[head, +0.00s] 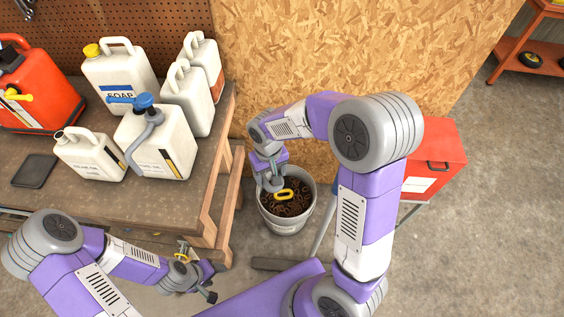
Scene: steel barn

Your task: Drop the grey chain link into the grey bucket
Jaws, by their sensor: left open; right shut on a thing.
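The grey bucket (286,225) stands on the floor to the right of the workbench, filled with several dark brown rings or links. My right gripper (273,187) reaches down over the bucket's left side. It is shut on a chain link (285,194), which looks yellow, not grey, and shows against the dark contents. The gap between the link and the contents cannot be judged. My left gripper (208,283) is open below the bench's front edge, left of and nearer than the bucket. No clearly grey chain link shows.
The workbench (75,199) on the left holds white jugs (120,75), a red can (35,92) and a dark flat plate (34,171). A red box (432,150) stands right of the bucket, behind my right arm. Bare concrete floor lies to the right.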

